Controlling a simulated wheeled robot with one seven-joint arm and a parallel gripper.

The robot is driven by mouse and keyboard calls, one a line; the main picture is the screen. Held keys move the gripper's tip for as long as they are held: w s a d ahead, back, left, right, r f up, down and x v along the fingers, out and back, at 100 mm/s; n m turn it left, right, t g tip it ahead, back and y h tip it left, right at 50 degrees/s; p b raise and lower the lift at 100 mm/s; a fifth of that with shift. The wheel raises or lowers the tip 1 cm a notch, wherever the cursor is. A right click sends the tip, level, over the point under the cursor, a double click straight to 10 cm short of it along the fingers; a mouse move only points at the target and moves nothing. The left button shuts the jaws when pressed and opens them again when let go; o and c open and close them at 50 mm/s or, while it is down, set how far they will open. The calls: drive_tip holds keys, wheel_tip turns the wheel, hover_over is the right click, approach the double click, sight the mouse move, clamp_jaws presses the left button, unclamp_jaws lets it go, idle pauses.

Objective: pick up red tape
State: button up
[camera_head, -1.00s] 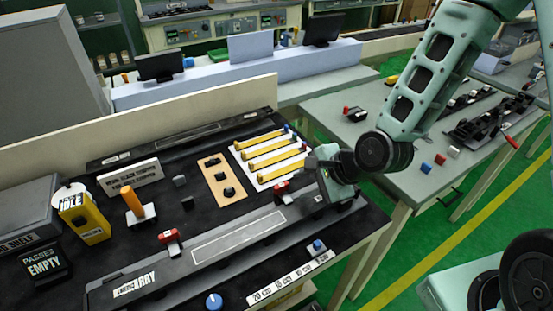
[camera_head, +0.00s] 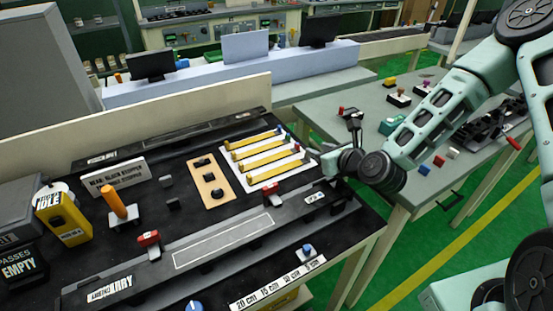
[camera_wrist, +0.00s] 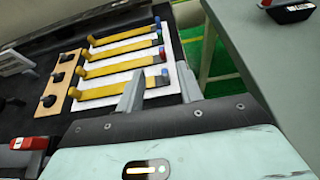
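Several yellow strips with coloured ends lie side by side on a white board (camera_head: 254,178). The strip with a red end (camera_head: 269,160) is the only one matching red tape; its red tip (camera_wrist: 162,51) shows in the wrist view, between the green-ended and nearest blue-ended strips. My gripper (camera_head: 325,166) is just right of the board's right edge in the head view. In the wrist view my gripper (camera_wrist: 158,86) has its two fingers apart, with nothing held. The fingers point at the strips' coloured ends, and the left finger overlaps the nearest strip in the picture.
A wooden plate with black knobs (camera_head: 211,182) lies left of the board. A long grey rail with red clamps (camera_head: 222,243) runs in front. A second grey table (camera_head: 350,96) stands to the right across a gap, with small blocks on it.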

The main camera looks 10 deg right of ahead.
sight(297, 143)
drive_tip(key=p+x, duration=0.1)
drive_tip(key=x, duration=0.4)
drive_tip(key=shift+w+a, duration=0.15)
drive_tip(key=shift+w, duration=0.1)
drive_tip(key=shift+d+f+p+x, duration=0.15)
drive_tip(key=shift+p+x, duration=0.45)
drive_tip(key=shift+x, duration=0.85)
drive_tip(key=shift+d+f+p+x, duration=0.15)
drive_tip(key=shift+p+x, duration=0.4)
drive_tip(key=shift+x, duration=0.9)
drive_tip(key=shift+s+a, duration=0.1)
drive_tip(key=shift+c, duration=0.3)
clamp_jaws()
